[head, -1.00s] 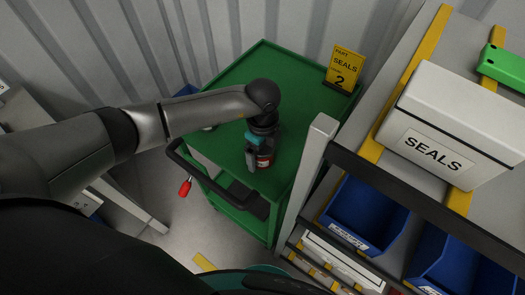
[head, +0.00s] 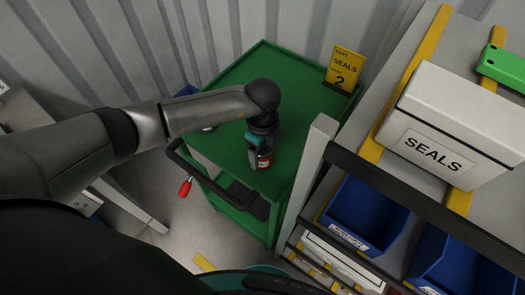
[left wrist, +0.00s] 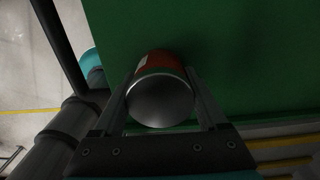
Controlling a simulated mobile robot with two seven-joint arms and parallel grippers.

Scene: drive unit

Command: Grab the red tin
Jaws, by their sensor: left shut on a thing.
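The red tin (head: 265,158) is at my left gripper (head: 259,160), over the top of the green cart (head: 292,85). In the left wrist view the red tin (left wrist: 160,92) shows its grey metal end and a red side band. The two fingers of my left gripper (left wrist: 163,98) lie along both sides of it, shut on it. I cannot tell whether the tin still touches the cart top. My right gripper is not in view.
A shelf rack with a white SEALS box (head: 440,140) and blue bins (head: 362,212) stands close on the right. The cart's black handle (head: 205,187) is at the front left.

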